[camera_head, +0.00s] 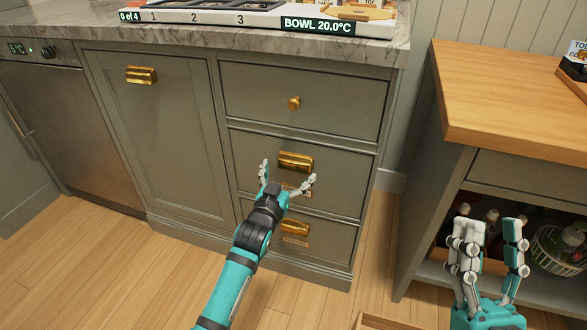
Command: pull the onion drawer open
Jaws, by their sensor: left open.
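A grey-green cabinet holds a stack of three drawers, all shut. The top drawer (340,99) has a round brass knob. The middle drawer (345,170) has a brass cup handle (296,161) with a small label under it. The bottom drawer (335,240) has a similar brass handle (296,228) and a label. I cannot read which label says onion. My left gripper (288,173) is open in front of the middle drawer, its fingers on both sides of and just below the handle; contact cannot be told. My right gripper (490,228) is open and empty at the lower right.
A marble counter (210,33) above carries a board with a "BOWL 20.0°C" display (318,24). A wood-topped unit (510,100) stands at right, with bottles and a wire basket (556,247) on its shelf. A wooden edge (385,322) shows at the bottom. Floor at left is clear.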

